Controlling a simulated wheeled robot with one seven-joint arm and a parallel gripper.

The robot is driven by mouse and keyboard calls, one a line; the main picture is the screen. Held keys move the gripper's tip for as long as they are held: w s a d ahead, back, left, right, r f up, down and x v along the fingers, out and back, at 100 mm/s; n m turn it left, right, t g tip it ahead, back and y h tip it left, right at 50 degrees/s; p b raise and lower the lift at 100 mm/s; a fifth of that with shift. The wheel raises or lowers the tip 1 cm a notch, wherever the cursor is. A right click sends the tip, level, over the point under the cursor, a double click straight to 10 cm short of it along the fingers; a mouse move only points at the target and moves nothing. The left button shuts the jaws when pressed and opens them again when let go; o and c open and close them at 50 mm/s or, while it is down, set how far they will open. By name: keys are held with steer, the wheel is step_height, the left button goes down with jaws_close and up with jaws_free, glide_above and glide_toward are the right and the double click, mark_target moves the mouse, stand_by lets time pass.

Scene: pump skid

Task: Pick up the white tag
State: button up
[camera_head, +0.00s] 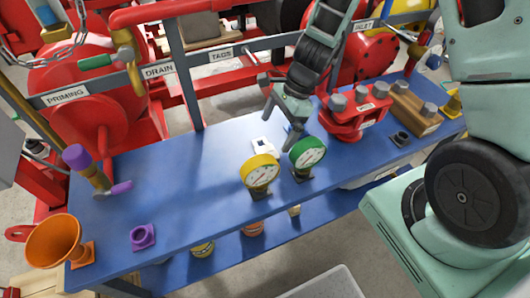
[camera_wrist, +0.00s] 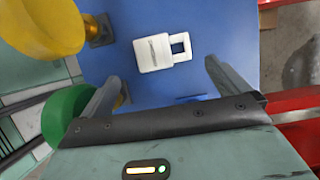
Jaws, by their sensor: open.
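The white tag (camera_head: 264,145) lies on the blue bench top (camera_head: 190,185), behind the yellow-rimmed and green-rimmed gauges. In the wrist view the white tag (camera_wrist: 154,53) lies flat with a dark mark on its face and a square loop at its right end. My gripper (camera_head: 280,130) is over the bench, close to the tag in the head view. In the wrist view its two fingers (camera_wrist: 160,80) are spread apart and empty, with the tag beyond them. I cannot tell the exact height of the fingers above the bench.
The yellow gauge (camera_head: 261,172) and green gauge (camera_head: 307,152) stand close in front of the tag. A red flanged block (camera_head: 355,115) is to the right. A rail with labels (camera_head: 160,70) runs behind. The bench left of the tag is clear up to a purple fitting (camera_head: 143,236).

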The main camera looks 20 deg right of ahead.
mark_target(266, 148)
steer(key=shift+x, duration=3.2)
steer(key=shift+w, duration=0.2)
steer(key=shift+c, duration=0.3)
steer(key=c, duration=0.8)
